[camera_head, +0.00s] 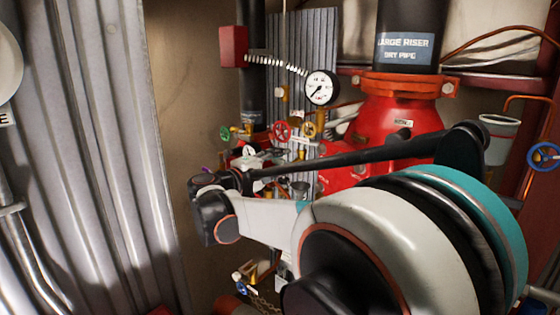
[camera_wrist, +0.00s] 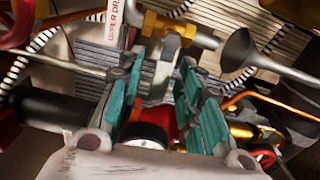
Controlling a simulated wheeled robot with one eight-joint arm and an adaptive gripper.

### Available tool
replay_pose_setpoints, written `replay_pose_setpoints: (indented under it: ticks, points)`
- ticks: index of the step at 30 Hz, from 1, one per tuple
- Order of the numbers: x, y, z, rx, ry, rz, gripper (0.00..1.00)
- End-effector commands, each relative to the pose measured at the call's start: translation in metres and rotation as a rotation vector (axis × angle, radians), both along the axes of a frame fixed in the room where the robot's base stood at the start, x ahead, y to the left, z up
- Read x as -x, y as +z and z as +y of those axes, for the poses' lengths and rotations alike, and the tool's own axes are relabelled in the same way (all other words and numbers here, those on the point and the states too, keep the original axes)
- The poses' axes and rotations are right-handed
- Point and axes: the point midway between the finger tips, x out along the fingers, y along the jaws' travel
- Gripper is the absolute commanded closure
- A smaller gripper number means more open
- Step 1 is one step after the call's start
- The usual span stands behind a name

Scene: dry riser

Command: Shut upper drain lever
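The label reading "UPPER DR…" (camera_wrist: 117,13) is at the top of the wrist view, partly cut off. Beside it is a yellow valve fitting (camera_wrist: 155,25) on a grey pipe. A pale lever (camera_wrist: 165,68) reaches from this fitting down between the fingers of my gripper (camera_wrist: 163,82). The teal-padded fingers are apart, one on each side of the lever, with gaps visible. I cannot tell how deep the lever lies between them. In the head view my arm hides most of the gripper and the lever.
A gauge (camera_head: 320,87), a red handwheel (camera_head: 281,131) and a green handwheel (camera_head: 224,132) crowd the area beyond my arm. The large red riser (camera_head: 400,115) stands to the right. Corrugated metal (camera_head: 100,150) fills the left. A grey funnel-shaped part (camera_wrist: 240,50) is close to the fingers.

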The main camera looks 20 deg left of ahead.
Motion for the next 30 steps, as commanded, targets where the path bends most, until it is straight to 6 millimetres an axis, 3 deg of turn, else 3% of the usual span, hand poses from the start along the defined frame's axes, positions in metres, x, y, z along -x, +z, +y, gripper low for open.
replay_pose_setpoints:
  ticks: [4,8,9,29,30]
  points:
    - [0.0002,-0.0002,0.0002,0.0,0.0,0.0,0.69]
    - [0.0002,-0.0002,0.0003,0.0,0.0,0.0,0.98]
    - [0.0003,-0.0002,0.0003,0.0,0.0,0.0,1.0]
    - [0.0003,0.0027,0.0004,-0.072,0.0,-0.029,1.0]
    - [0.0003,0.0028,0.0004,-0.072,0.0,-0.029,0.85]
